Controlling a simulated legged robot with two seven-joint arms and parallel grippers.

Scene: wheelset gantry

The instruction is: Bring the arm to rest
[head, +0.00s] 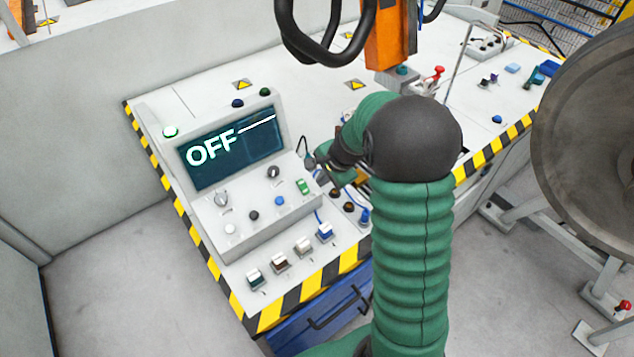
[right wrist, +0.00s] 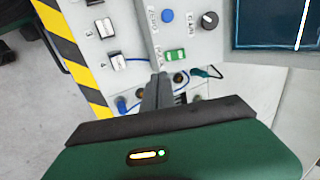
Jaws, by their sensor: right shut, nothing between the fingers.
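My right arm, in a ribbed green sleeve with a dark rounded joint, rises through the head view and bends left over the control bench (head: 205,85). My right gripper (head: 322,168) is at its end, small and partly hidden, beside the right side of the control console (head: 255,210). In the right wrist view the gripper's fingers (right wrist: 157,92) are shut and empty, close to the panel's blue connector and cables. Whether they touch the panel is unclear. My left gripper is not in view.
The console screen (head: 232,148) reads OFF. Knobs, a green switch (head: 303,187) and several rocker switches (head: 303,245) sit near the gripper. An orange hanging part (head: 388,38) with black cables is above the bench. A large metal wheel (head: 590,140) stands at right.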

